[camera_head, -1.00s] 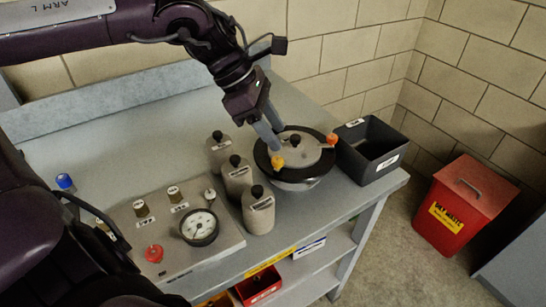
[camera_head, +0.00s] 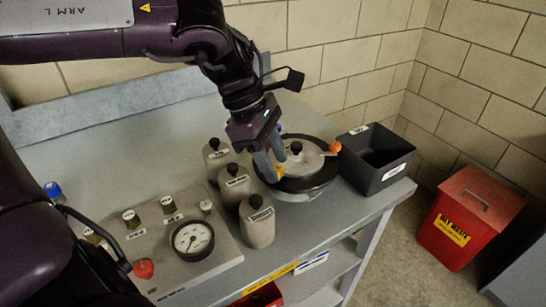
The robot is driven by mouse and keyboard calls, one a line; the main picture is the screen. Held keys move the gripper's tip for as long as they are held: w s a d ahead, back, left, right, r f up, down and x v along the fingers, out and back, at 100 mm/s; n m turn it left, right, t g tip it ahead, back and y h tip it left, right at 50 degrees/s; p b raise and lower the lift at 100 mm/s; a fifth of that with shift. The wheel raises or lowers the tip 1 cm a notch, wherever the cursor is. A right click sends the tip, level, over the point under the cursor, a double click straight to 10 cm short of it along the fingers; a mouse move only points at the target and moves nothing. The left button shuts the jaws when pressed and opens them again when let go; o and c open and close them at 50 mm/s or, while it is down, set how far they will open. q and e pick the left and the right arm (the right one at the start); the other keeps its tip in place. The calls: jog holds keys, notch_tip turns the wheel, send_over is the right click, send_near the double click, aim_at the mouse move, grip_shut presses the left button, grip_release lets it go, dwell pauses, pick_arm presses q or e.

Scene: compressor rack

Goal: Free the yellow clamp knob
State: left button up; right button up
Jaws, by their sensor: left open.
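A round pot with a black rim and grey lid (camera_head: 309,159) stands on the bench. The yellow clamp knob (camera_head: 279,170) sits at the near left of its rim, partly hidden by a finger. An orange knob (camera_head: 335,147) sits at the right of the rim, and a black knob (camera_head: 296,147) is in the lid's middle. My left gripper (camera_head: 274,168) points down at the yellow knob with its fingers apart, close around or beside it; I cannot tell whether they touch. My right gripper is not in view.
Several grey bottles with black caps, one here (camera_head: 257,222), stand left of the pot. A gauge panel (camera_head: 192,238) lies in front of them. A dark grey bin (camera_head: 375,158) stands to the right of the pot. A red waste bin (camera_head: 469,217) is on the floor.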

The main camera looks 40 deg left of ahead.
pick_arm(q)
grip_shut()
